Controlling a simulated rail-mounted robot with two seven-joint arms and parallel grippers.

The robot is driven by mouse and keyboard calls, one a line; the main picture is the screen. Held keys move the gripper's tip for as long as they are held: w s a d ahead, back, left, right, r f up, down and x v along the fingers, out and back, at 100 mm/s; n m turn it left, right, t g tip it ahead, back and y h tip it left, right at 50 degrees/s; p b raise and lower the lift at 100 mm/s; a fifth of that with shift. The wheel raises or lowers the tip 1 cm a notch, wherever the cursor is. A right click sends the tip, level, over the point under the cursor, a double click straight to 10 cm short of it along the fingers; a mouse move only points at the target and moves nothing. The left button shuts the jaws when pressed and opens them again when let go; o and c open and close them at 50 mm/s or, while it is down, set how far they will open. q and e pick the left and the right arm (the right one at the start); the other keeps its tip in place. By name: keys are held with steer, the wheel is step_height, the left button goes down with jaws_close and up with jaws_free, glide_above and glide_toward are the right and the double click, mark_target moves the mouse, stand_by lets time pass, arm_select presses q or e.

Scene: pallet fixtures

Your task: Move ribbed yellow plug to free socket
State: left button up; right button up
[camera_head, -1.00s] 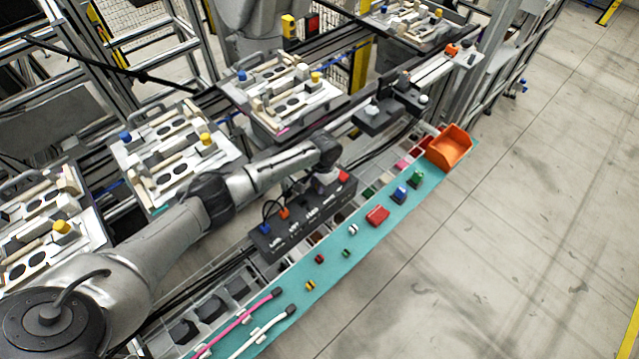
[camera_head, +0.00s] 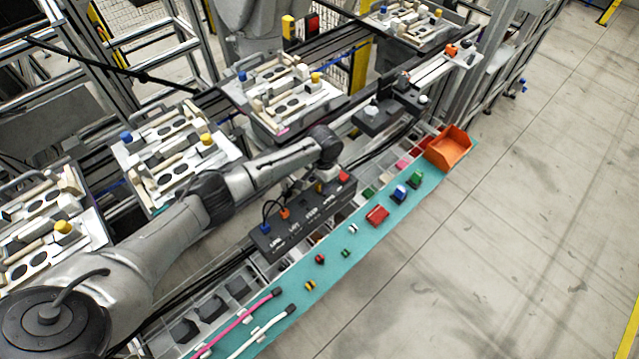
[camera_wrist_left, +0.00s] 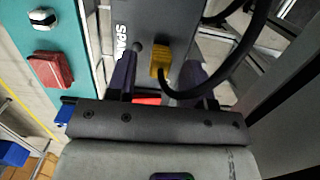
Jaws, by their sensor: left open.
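The yellow plug (camera_wrist_left: 160,58), with a black cable curving from it, is on the dark socket box (camera_wrist_left: 147,20) in the left wrist view. My left gripper (camera_wrist_left: 160,78) is open, with one finger on each side of the plug and clear gaps to it. In the head view the socket box (camera_head: 292,232) lies along the teal strip, with a blue plug (camera_head: 265,228) and an orange plug (camera_head: 285,213) in it. My left gripper (camera_head: 326,175) is over its right part. I cannot tell which socket is free. My right gripper is not in view.
A red button (camera_head: 344,176) is at the box's right end. The teal strip (camera_head: 330,262) carries small coloured parts, a red block (camera_head: 377,215), pink and white cables, and an orange bin (camera_head: 449,148). Pallet fixtures (camera_head: 175,155) stand behind my arm.

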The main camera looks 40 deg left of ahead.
arm_select(q)
step_height(320, 180, up, 12)
steer(key=w+p, duration=0.1)
steer(key=p, duration=0.1)
steer(key=shift+w+p, duration=0.25)
steer(key=shift+p, duration=0.05)
steer(key=shift+d, duration=0.1)
